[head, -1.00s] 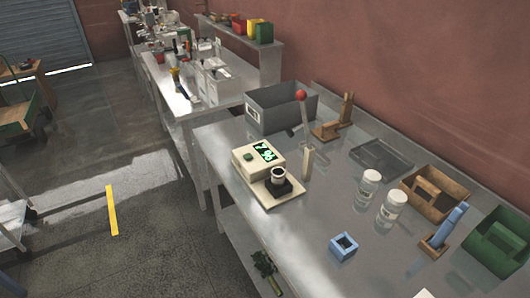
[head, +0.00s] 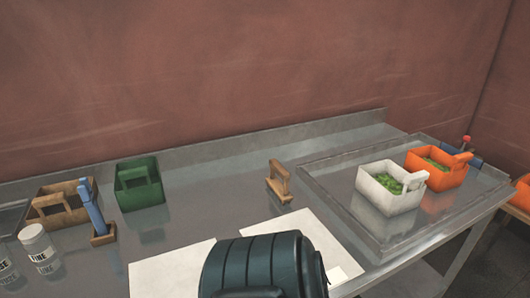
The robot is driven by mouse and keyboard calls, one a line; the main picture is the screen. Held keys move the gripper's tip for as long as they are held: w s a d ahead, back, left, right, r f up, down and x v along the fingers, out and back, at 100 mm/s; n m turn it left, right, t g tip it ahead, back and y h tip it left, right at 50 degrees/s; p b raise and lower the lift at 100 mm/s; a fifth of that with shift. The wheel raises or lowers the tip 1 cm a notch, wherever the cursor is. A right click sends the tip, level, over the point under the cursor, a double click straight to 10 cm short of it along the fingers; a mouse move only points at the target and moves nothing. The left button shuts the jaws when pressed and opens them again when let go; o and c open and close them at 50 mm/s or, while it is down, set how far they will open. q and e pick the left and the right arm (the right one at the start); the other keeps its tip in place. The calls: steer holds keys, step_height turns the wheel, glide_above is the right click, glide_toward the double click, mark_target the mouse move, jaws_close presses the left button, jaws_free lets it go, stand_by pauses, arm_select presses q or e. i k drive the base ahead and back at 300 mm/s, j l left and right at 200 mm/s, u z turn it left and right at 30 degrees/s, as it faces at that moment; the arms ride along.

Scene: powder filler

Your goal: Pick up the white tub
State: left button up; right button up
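The white tub (head: 382,201) is a square, open box with a raised handle on its right side and green pieces inside. It stands upright in the left part of a shallow grey metal tray (head: 338,212) at the right end of the bench. An orange tub (head: 434,175) of the same kind, also with green pieces, stands just behind it to the right. Neither of my grippers shows in the head view, so I cannot see whether they are open or shut.
White sheets (head: 290,233) lie left of the tray, near a small wooden-handled tool (head: 279,181). A green box (head: 139,188), a brown box (head: 56,206), a blue-handled tool (head: 92,206) and white jars (head: 40,250) stand farther left. A wall rises behind the bench (head: 215,190).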

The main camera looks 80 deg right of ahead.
mark_target(393, 191)
steer(key=k+j+z, duration=0.1)
steer(key=z, duration=0.25)
steer(key=k+j+z, duration=0.1)
steer(key=z, duration=0.25)
steer(key=k+z, duration=0.1)
steer(key=z, duration=0.25)
